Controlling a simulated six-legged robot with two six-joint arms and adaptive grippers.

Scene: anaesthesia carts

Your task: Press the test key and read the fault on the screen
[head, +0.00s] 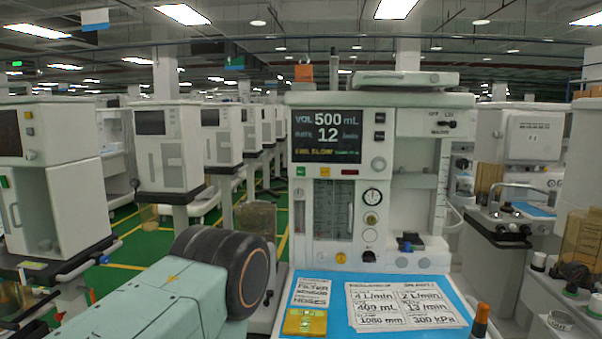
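The anaesthesia cart stands ahead in the head view. I cannot tell which control is the test key. Dark keys and a round knob (378,163) sit right of the screen. A teal arm link of mine with a black joint fills the lower left. Neither gripper shows.
Other carts stand left and right. Green floor shows at left.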

